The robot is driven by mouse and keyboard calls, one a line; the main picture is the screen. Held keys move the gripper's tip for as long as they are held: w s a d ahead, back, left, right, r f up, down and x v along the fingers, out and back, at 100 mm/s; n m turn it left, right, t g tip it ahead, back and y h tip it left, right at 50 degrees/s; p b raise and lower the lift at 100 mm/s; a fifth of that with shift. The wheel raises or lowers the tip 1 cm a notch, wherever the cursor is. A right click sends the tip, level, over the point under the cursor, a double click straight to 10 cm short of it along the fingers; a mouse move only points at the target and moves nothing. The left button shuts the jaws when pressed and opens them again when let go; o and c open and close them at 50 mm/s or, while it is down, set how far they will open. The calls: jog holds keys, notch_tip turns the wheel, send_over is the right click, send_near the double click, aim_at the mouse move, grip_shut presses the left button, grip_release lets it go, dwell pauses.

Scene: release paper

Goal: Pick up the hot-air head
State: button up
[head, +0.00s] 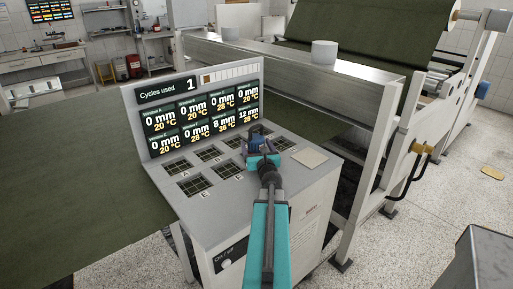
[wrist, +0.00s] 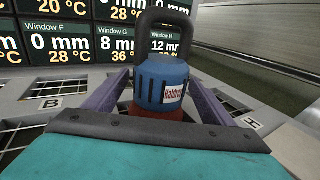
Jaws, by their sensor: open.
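The hot-air head (wrist: 160,84) is a blue, rounded body with a dark looped handle on top, a red lower part and a white label. It stands upright on the console top in the wrist view. My gripper (wrist: 158,80) is open, with one purple finger on each side of the body. I cannot tell whether either finger touches it. The teal palm edge hides its base. In the head view, the hot-air head (head: 256,143) is small and partly hidden by my gripper (head: 261,154) at the right part of the console.
The grey console (head: 213,215) has several gridded windows (head: 195,186) and an upright display (head: 200,110) behind them, reading "Cycles used 1". A beige square pad (head: 309,158) lies right of my gripper. A metal beam (head: 290,68) with white cylinders runs behind.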

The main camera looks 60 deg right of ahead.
aim_at(256, 136)
dwell(0.5)
jog(key=shift+r, duration=0.1)
grip_shut()
jog(key=shift+r, duration=0.15)
jog(key=shift+r, duration=1.65)
jog(key=s, duration=0.1)
jog(key=s+a, duration=0.1)
jog(key=s, duration=0.1)
jog(key=s+a, duration=0.1)
jog(key=shift+s+r, duration=0.15)
jog(key=shift+s, duration=0.2)
jog(key=shift+s+r, duration=0.15)
jog(key=shift+s, duration=0.1)
jog(key=shift+p, duration=0.95)
jog(key=shift+s+a+p, duration=0.15)
jog(key=shift+s+p, duration=0.1)
jog(key=shift+p, duration=0.4)
